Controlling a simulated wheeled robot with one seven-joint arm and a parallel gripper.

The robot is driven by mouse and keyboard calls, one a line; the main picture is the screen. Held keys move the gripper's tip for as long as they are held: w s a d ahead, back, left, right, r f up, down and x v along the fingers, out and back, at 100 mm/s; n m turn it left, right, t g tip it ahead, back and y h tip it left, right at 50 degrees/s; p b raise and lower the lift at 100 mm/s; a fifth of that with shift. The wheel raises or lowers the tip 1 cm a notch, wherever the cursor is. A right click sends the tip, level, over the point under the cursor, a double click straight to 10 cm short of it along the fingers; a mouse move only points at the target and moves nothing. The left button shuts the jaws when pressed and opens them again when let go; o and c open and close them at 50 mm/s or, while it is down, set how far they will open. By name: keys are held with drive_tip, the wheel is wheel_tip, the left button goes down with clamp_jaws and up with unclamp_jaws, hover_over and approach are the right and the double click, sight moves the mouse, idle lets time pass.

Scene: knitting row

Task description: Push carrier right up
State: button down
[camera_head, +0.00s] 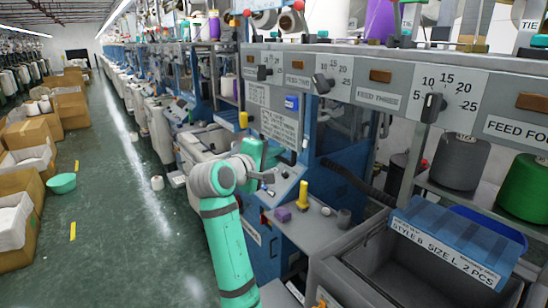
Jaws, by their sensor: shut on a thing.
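My gripper (268,178) is at the end of my green and grey arm, low in front of the blue knitting machine (345,150). Its fingers point right, beside the sloped control panel (287,180). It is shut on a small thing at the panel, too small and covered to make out. I cannot tell which part is the right carrier; no label naming it is readable. A yellow post (303,195) stands on the grey ledge (315,228), to the right of and below my gripper. A yellow cylinder (243,119) is above and left of it.
A grey bin (385,265) with a blue label flap (450,235) stands at front right. Dials (322,84) line the upper panel.

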drive_tip(key=shift+r, duration=0.55)
drive_tip(key=c, duration=1.8)
unclamp_jaws()
drive_tip(key=shift+o, duration=0.2)
drive_tip(key=shift+f, duration=0.1)
drive_tip(key=shift+f, duration=0.2)
drive_tip(key=v, duration=1.1)
drive_tip(key=shift+f, duration=0.2)
